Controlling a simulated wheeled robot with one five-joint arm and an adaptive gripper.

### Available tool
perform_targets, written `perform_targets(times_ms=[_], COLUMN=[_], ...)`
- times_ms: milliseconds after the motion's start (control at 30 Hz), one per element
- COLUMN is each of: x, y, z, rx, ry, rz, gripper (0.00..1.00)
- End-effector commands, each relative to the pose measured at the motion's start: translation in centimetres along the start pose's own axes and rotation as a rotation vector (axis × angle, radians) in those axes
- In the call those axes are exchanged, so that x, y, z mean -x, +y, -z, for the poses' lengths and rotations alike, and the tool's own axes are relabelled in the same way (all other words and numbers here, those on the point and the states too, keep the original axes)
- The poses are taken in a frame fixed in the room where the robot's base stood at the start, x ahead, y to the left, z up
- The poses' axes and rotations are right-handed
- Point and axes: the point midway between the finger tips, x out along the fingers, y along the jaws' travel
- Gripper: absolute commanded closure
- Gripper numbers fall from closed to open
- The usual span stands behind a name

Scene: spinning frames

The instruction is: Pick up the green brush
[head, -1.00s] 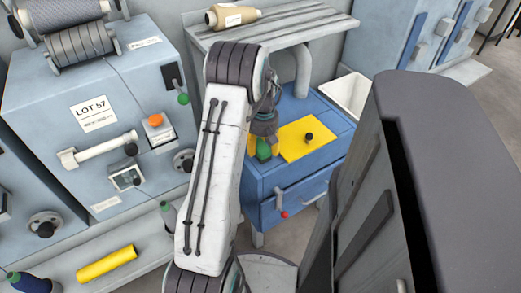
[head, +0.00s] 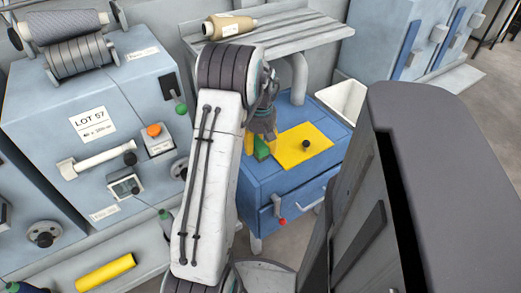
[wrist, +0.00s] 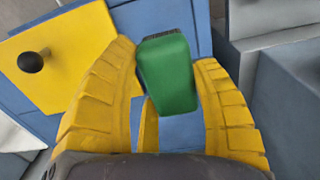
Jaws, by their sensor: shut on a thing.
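The green brush (wrist: 167,76) has a smooth green handle and a dark bristle strip at its far end in the wrist view. It lies between the yellow fingers of my gripper (wrist: 172,92), which is shut on it. In the head view the brush (head: 262,148) shows as a small green block under my gripper (head: 261,139), over the top of the blue cabinet (head: 333,127). I cannot tell whether it touches the cabinet top. My arm hides part of the cabinet's left side.
A yellow plate (head: 290,151) with a black knob (head: 306,144) lies on the cabinet, right of the brush. A shelf (head: 285,32) holding a tan spool (head: 229,25) is behind. A grey-blue machine (head: 60,140) is at left.

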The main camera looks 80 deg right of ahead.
Motion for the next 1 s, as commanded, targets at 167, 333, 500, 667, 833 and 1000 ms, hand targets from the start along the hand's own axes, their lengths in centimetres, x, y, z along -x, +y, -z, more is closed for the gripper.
perform_targets(times_ms=[167, 333, 500, 667, 833, 1000], x=[2.0, 3.9, 5.2, 6.1, 6.5, 6.7], y=[1.1, 1.9, 2.6, 3.1, 3.3, 3.4], z=[-3.4, -6.3, -8.6, -10.1, -10.9, -11.1], rx=[-0.007, -0.007, -0.005, -0.004, -0.002, -0.002], ry=[-0.001, -0.001, -0.001, -0.002, -0.002, -0.002], rz=[0.001, 0.0, 0.001, 0.001, 0.002, 0.002], gripper=[0.76, 0.76, 0.76, 0.76, 0.76, 0.76])
